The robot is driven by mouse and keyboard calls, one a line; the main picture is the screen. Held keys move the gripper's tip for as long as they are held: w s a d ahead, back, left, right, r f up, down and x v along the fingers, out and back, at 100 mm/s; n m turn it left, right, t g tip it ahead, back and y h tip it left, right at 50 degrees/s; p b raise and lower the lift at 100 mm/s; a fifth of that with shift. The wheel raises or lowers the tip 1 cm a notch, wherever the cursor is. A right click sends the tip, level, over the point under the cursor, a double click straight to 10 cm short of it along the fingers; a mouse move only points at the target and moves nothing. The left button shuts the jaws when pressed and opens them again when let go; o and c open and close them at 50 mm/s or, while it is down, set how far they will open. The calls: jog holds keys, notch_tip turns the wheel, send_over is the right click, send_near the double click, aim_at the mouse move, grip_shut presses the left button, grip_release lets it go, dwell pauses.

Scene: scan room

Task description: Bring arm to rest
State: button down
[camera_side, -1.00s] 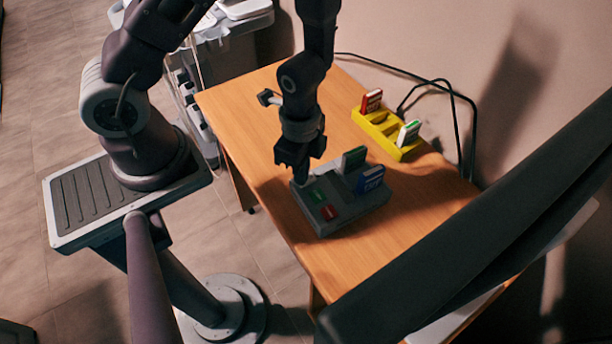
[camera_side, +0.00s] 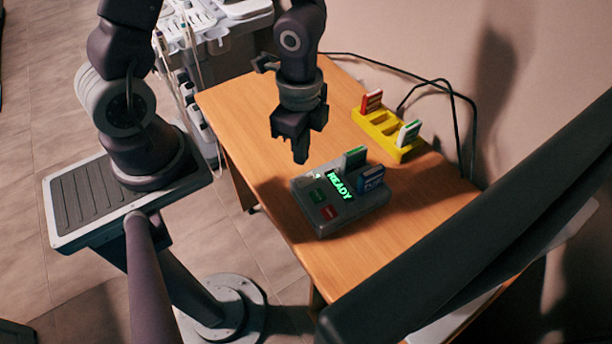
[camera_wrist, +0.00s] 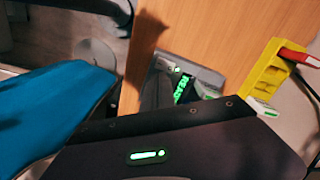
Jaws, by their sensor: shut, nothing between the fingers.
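My gripper (camera_side: 301,152) is shut and empty. It hangs in the air above the far left corner of a dark grey device (camera_side: 335,216) on the wooden table, apart from it. The device has a lit green READY display (camera_side: 339,186), a green button (camera_side: 317,196) and a red button (camera_side: 330,213). A green card (camera_side: 355,157) and a blue card (camera_side: 371,177) stand upright in it. In the wrist view the device (camera_wrist: 205,75) and its glowing display (camera_wrist: 182,89) show partly, behind my dark wrist housing; the fingertips are hidden there.
A yellow rack (camera_side: 384,131) stands at the table's back right with a red card (camera_side: 371,101) and a white-green card (camera_side: 408,132). Black cables run behind it along the wall. A grey cart (camera_side: 225,40) stands behind the table. The left part of the table (camera_side: 238,115) is bare.

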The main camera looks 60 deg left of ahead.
jog(key=s+a+r+n+t+y, duration=0.1)
jog(key=a+r+n+t, duration=0.2)
jog(key=r, duration=0.5)
jog(key=s+a+r+n+y, duration=0.1)
jog(key=a+r+n, duration=0.25)
jog(key=r, duration=0.35)
jog(key=s+d+r+n+t+h, duration=0.2)
jog(key=s+d+r+n, duration=0.1)
jog(key=s+r+n, duration=0.2)
notch_tip(320, 180, up, 3)
jog(key=shift+s+f+t, duration=0.1)
jog(key=shift+s+t, duration=0.2)
jog(key=shift+s, duration=0.75)
